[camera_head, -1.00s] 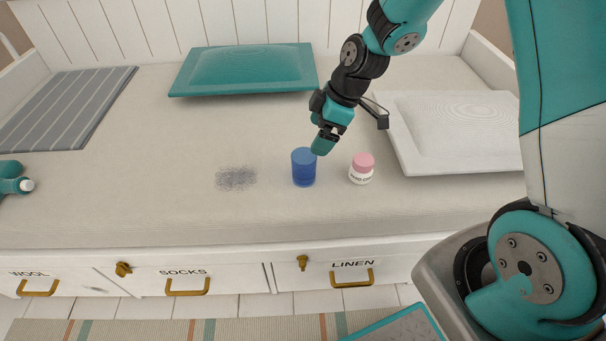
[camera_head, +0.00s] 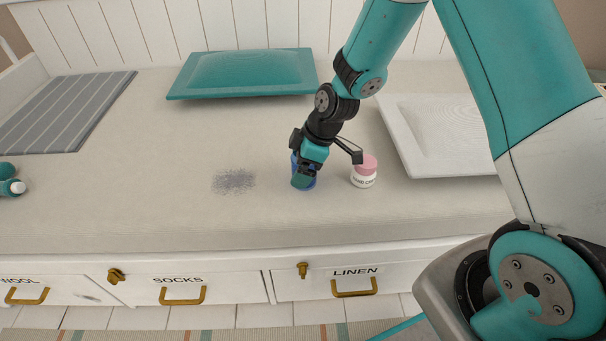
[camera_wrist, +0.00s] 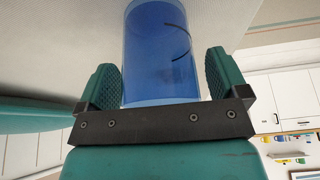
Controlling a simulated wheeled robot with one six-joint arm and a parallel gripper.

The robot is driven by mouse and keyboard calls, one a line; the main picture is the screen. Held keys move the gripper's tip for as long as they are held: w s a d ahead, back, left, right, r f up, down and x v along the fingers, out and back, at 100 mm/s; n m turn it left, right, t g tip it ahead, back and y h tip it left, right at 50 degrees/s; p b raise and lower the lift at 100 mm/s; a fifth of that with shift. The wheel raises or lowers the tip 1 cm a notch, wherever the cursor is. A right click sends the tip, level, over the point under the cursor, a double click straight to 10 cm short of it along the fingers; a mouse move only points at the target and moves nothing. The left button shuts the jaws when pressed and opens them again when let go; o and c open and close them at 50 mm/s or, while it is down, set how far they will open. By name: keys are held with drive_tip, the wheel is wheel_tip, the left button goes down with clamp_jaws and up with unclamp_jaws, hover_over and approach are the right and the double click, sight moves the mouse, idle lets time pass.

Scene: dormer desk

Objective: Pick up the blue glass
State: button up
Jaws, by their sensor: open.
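The blue glass (camera_wrist: 160,50) stands between the two open fingers of my gripper (camera_wrist: 163,80) in the wrist view, with a visible gap at each finger. In the head view my gripper (camera_head: 303,178) covers most of the blue glass (camera_head: 312,185), so only small blue parts show around the fingers. The glass stands on the pale bench cushion.
A small white jar with a pink lid (camera_head: 363,171) stands close to the right of the glass. A grey smudge (camera_head: 234,181) is on the cushion (camera_head: 130,205) to the left. A teal pillow (camera_head: 243,75) and a white pillow (camera_head: 440,135) lie farther back.

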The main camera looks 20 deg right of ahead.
drive_tip(key=c, duration=1.1)
drive_tip(key=shift+o, duration=0.2)
drive_tip(key=shift+r, duration=0.1)
